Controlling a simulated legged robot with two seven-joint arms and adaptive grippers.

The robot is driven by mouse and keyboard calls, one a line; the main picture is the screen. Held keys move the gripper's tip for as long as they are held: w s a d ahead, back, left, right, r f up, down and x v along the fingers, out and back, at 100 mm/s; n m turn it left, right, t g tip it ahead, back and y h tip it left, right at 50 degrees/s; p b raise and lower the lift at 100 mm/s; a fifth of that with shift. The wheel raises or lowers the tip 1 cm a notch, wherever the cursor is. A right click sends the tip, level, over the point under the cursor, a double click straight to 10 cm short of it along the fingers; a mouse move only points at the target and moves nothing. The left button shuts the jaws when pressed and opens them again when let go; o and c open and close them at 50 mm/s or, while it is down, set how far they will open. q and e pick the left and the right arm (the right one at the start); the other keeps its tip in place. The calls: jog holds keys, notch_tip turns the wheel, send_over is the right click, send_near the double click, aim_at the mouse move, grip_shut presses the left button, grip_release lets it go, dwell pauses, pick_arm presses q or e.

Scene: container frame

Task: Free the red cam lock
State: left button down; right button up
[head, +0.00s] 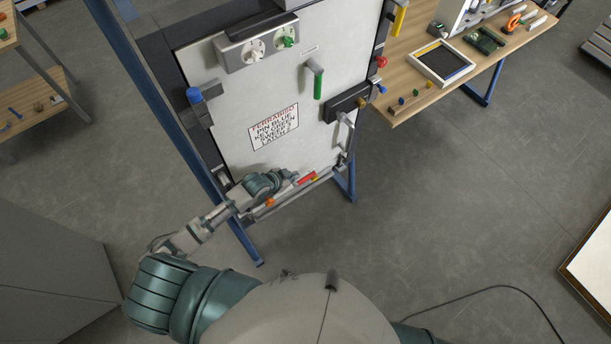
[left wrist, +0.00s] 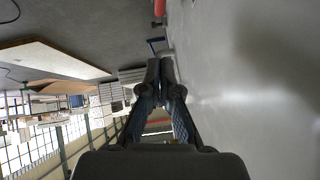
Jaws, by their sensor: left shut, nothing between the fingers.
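The white container door panel (head: 225,105) stands tilted in the head view. A round red knob (head: 381,62) is on the panel's right edge; I cannot tell for sure which red part is the cam lock. My left gripper (head: 293,175) is low in front of the panel, just left of the red piece. In the left wrist view its fingers (left wrist: 161,66) are shut and empty, and a red part (left wrist: 160,8) shows beyond the tips, apart from them. My right gripper is out of view.
The panel also carries a blue knob (head: 194,95), a green-handled lever (head: 318,84), a switch box (head: 256,48), a black latch box (head: 347,103) and a printed sign (head: 273,127). A wooden workbench (head: 408,103) stands right. The floor in front is open.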

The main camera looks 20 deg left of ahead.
pick_arm(q)
jog(key=b, duration=0.2)
send_over(310, 175)
jog(key=s, duration=0.2)
notch_tip(310, 175, down, 7)
jog(key=f, duration=0.3)
jog(key=shift+a+f, duration=0.15)
jog(key=shift+a, duration=0.2)
jog(key=shift+f, duration=0.15)
jog(key=shift+a+f, duration=0.1)
jog(key=shift+a, duration=0.05)
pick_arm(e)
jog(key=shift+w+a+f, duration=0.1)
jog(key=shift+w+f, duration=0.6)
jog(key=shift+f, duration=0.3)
pick_arm(q)
jog(key=shift+a, duration=0.1)
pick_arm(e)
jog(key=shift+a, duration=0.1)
